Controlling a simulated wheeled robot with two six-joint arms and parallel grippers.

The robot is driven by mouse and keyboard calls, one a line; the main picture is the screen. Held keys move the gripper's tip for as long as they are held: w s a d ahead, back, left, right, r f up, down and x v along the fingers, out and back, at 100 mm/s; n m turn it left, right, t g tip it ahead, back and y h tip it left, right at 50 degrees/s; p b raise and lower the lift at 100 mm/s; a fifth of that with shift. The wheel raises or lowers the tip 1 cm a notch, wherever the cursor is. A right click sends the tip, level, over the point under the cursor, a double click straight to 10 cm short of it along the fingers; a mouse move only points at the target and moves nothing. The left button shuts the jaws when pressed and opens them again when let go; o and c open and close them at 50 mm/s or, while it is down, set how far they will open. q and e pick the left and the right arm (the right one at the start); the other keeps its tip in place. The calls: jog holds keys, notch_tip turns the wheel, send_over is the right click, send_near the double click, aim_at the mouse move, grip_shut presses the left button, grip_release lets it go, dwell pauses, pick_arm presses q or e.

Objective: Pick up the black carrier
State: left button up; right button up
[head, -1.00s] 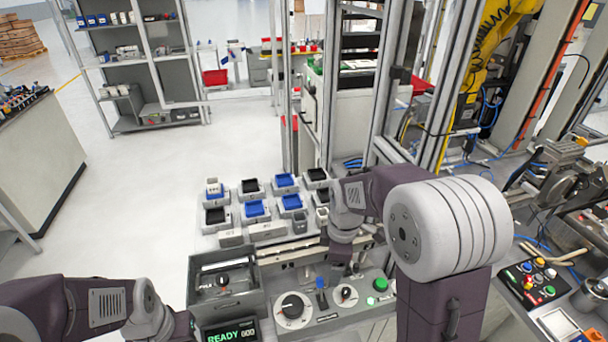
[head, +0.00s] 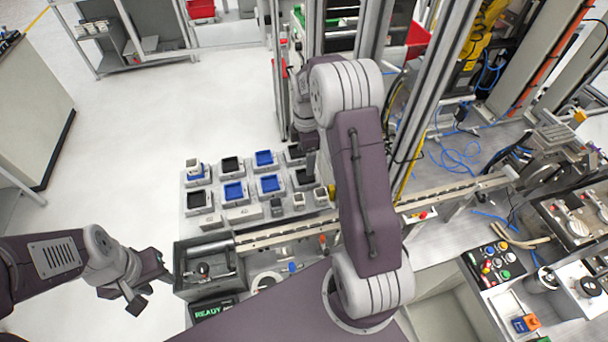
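Black carriers sit among blue ones on a pale grey rack (head: 250,215). One black carrier (head: 199,199) is at the front left, one (head: 231,165) in the back row, and one (head: 304,178) at the right. Another, at the back right, is partly covered by my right arm. My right gripper (head: 311,166) points down at the right end of the rack, close to the right-hand black carriers; its fingers are too hidden to judge. My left gripper (head: 151,289) is left of the grey control box, with its fingers apart and nothing between them.
Metal frame posts (head: 452,75) rise behind my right arm.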

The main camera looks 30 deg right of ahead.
jog(key=b, duration=0.4)
send_over(305, 177)
jog(key=f, duration=0.4)
jog(key=shift+s+d+f, duration=0.15)
jog(key=shift+s+f, duration=0.1)
jog(key=shift+f, duration=0.05)
jog(key=shift+r, duration=0.1)
notch_tip(305, 177, down, 5)
jog(key=b, duration=0.4)
jog(key=shift+w+f+b, duration=0.1)
jog(key=shift+f+b, duration=0.1)
jog(key=shift+b, duration=0.15)
jog(key=shift+w+r, duration=0.1)
jog(key=shift+r, duration=0.2)
jog(key=c, duration=0.7)
grip_shut()
